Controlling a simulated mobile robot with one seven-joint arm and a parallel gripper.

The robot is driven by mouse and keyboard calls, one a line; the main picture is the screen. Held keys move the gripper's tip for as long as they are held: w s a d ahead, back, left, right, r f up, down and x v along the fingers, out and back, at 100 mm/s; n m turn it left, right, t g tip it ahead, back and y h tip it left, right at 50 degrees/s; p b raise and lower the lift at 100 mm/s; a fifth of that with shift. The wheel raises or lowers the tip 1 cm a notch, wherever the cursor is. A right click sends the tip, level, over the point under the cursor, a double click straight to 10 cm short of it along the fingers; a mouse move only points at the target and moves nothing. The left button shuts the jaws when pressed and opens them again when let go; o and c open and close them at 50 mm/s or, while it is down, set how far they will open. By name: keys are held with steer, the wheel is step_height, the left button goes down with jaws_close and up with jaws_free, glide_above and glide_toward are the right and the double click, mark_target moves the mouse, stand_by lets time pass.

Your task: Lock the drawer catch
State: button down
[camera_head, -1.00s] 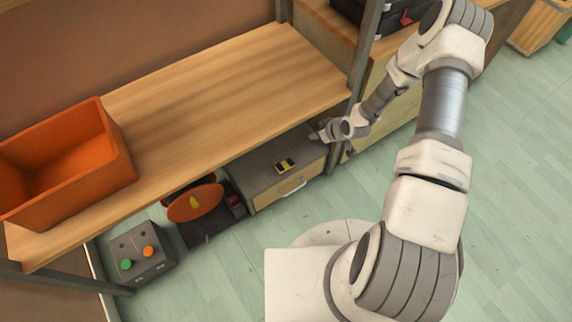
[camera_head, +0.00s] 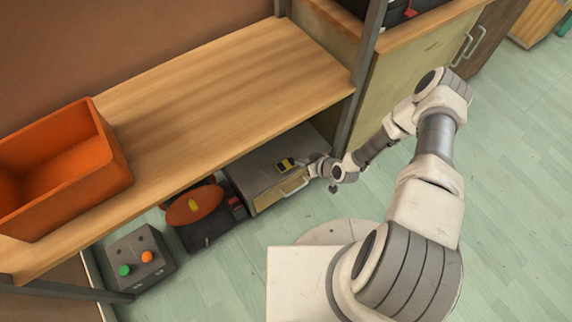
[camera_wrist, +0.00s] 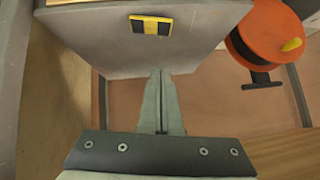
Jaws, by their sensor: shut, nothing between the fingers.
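The drawer unit (camera_head: 262,173) is a low grey-topped box under the wooden shelf, with a pale wood front and a metal handle (camera_head: 295,185). The catch is a small black and yellow block (camera_head: 285,164) on its grey top, near the front edge. The catch also shows in the wrist view (camera_wrist: 151,25), near the top of the picture. My gripper (camera_head: 310,168) is just right of the catch. In the wrist view my gripper (camera_wrist: 162,74) has its fingers together with nothing between them, apart from the catch in the picture. Whether the catch is locked I cannot tell.
The wooden shelf (camera_head: 215,90) overhangs the drawer unit, with a metal post (camera_head: 362,75) to the right. An orange reel (camera_head: 190,208) lies left of the drawer unit. A grey button box (camera_head: 140,258) stands farther left. An orange bin (camera_head: 110,165) sits on the shelf.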

steer(key=b, duration=0.4)
glide_above(280, 164)
steer(key=s+d, duration=0.2)
steer(key=d, duration=0.1)
step_height(280, 164, down, 7)
steer(key=f, duration=0.1)
steer(key=f+b, duration=0.1)
steer(key=f, duration=0.1)
steer(key=shift+a+f, duration=0.1)
steer(key=shift+a, duration=0.25)
steer(key=shift+a+f, duration=0.1)
steer(key=shift+f, duration=0.3)
